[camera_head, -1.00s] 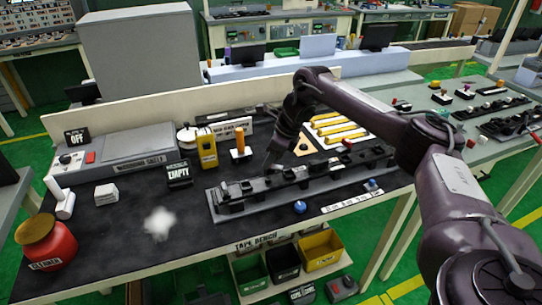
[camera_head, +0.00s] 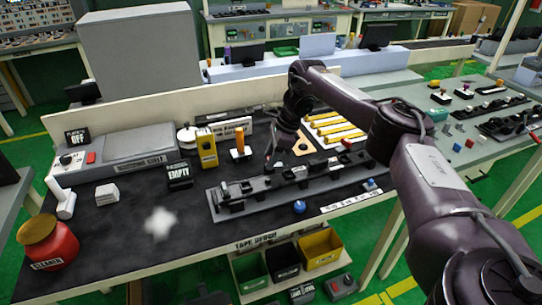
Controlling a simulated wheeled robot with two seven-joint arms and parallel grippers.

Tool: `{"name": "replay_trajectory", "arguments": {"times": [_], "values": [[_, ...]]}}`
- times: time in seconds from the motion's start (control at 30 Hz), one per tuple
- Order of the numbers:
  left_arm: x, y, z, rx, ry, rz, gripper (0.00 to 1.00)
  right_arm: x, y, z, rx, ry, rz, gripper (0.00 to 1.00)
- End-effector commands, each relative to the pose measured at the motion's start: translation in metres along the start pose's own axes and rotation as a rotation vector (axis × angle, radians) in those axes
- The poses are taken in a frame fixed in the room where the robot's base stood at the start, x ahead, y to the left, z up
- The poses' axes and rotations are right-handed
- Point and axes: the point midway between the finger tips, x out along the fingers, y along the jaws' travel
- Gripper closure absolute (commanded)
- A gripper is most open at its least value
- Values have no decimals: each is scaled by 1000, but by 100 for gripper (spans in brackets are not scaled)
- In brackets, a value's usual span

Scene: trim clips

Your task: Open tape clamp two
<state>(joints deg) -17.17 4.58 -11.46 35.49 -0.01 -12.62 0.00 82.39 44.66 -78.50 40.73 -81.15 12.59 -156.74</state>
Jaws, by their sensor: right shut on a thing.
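A long dark grey fixture (camera_head: 290,187) with a row of black clamps lies on the black bench top. I cannot read any clamp numbers, so I cannot tell which is clamp two. My right gripper (camera_head: 270,163) points down at the back edge of the fixture, left of its middle. It is shut on a small dark part there, which looks like a clamp (camera_head: 267,176); the fingers and arm partly hide it. My left gripper is not in view.
A blue knob (camera_head: 299,207) stands in front of the fixture. Yellow strips (camera_head: 335,127) lie behind at right. A red cleaner jar (camera_head: 46,241) is front left.

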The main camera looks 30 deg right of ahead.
Motion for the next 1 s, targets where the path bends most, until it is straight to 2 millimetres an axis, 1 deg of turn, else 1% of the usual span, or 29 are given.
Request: {"name": "replay_trajectory", "arguments": {"times": [0.2, 0.23, 0.37, 0.4, 0.63, 0.73, 0.83, 0.9, 0.93, 1.0], "values": [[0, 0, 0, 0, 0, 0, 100, -2, -2, 0, 2, 0, -6, 86], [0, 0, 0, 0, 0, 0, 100, -2, -2, 0, 2, 0, -6, 61], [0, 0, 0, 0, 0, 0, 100, -2, -1, 0, 2, 0, -5, 44], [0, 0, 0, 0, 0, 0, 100, -1, -1, 0, 2, 0, -5, 42], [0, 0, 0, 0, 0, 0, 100, -1, -1, 0, 2, 0, -3, 42], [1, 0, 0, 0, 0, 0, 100, -6, -1, 0, 2, -1, -5, 42], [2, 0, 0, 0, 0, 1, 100, -19, -2, 0, 2, -2, -6, 42], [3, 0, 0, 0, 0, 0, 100, -32, -2, 0, 2, -2, -8, 42], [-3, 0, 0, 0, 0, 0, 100, -41, -2, 1, 1, 0, -9, 42], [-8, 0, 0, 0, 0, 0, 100, -53, -2, 1, 0, 1, -8, 42]]}}
